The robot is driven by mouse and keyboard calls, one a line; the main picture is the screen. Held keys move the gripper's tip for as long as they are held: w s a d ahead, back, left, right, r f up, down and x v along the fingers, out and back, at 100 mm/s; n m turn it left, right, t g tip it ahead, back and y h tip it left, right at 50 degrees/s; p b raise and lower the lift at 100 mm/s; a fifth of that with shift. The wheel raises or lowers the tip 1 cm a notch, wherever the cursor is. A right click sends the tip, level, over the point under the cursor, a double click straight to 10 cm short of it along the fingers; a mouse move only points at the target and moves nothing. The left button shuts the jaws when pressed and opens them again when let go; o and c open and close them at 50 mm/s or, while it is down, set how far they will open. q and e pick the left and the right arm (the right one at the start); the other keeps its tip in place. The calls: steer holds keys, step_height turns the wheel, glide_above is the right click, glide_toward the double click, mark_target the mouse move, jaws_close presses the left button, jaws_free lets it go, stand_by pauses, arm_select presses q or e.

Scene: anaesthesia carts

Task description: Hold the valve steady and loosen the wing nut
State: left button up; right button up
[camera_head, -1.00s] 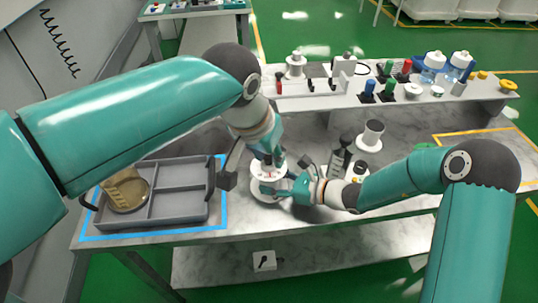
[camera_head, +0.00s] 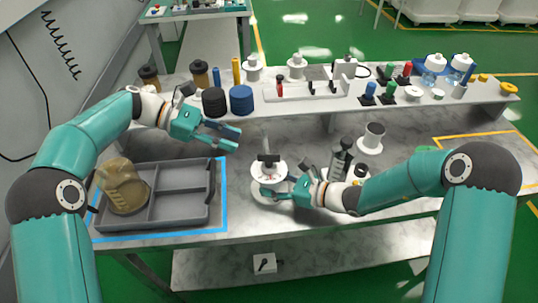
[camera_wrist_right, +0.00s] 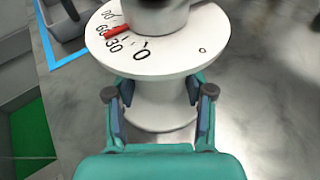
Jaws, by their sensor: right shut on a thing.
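The valve (camera_head: 268,176) is a white round body with a dial plate on top, standing on the grey marbled table. A dark wing nut (camera_head: 268,158) sits on its top. In the right wrist view the dial (camera_wrist_right: 160,50) carries printed numbers and a red pointer (camera_wrist_right: 117,32). My right gripper (camera_head: 288,188) is shut on the white body below the dial, with one finger on each side in the wrist view (camera_wrist_right: 160,105). My left gripper (camera_head: 237,140) is open and empty, up and left of the valve, clear of the wing nut.
A grey divided tray (camera_head: 180,205) with a brownish object (camera_head: 122,188) in it stands left, inside blue tape. A raised shelf (camera_head: 300,98) with jars and fittings runs along the back. A white flanged pipe piece (camera_head: 372,138) and dark fittings stand right of the valve.

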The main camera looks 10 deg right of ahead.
mark_target(269, 155)
arm_select(q)
steer(key=x, duration=0.3)
steer(key=f+x, duration=0.1)
steer(key=x, duration=0.6)
steer(key=shift+w+d+f, duration=0.15)
steer(key=shift+w+f, duration=0.05)
steer(key=shift+f, duration=0.2)
jaws_close()
